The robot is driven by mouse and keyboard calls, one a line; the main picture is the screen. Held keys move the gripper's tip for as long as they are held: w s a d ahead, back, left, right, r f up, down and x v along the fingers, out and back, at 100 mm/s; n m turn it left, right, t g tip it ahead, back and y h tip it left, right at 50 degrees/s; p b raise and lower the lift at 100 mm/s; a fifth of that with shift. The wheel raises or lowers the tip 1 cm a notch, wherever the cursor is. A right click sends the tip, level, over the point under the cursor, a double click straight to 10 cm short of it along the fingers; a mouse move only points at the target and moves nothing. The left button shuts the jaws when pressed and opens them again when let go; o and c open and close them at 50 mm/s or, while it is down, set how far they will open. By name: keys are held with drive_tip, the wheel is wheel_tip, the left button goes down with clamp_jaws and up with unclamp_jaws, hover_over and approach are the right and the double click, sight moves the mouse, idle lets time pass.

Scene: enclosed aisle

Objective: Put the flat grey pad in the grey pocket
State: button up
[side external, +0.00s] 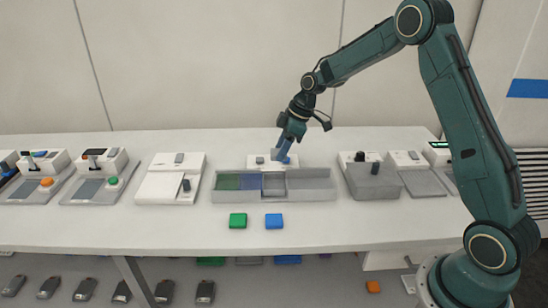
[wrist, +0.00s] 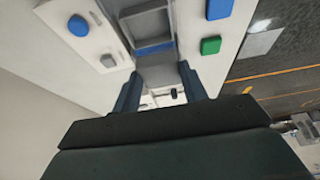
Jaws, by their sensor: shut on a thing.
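My gripper (side external: 283,156) is above the back edge of the grey tray (side external: 320,196), fingers pointing down. In the wrist view its two fingers (wrist: 159,88) are shut on a flat grey thing, which I take to be the grey pad (wrist: 160,74); its outline is hard to make out. In the side view the pad is not distinguishable at the fingertips. The tray has a green, a blue, a grey and a wider plain compartment. The grey pocket (side external: 274,186) is right of the blue compartment, below my fingertips, and looks empty.
A green block (side external: 238,220) and a blue block (side external: 274,221) lie in front of the tray. White devices stand left, including a flat one (side external: 170,180); a grey box (side external: 372,182) stands right. A low white unit (side external: 258,161) is behind the tray.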

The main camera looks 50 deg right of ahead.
drive_tip(key=shift+w+f, duration=0.7)
drive_tip(key=shift+w, duration=0.35)
drive_tip(key=shift+f, duration=0.15)
drive_tip(key=shift+f, duration=3.85)
drive_tip(key=o, duration=1.1)
drive_tip(key=shift+c, duration=0.2)
drive_tip(key=shift+s+d+r, duration=0.1)
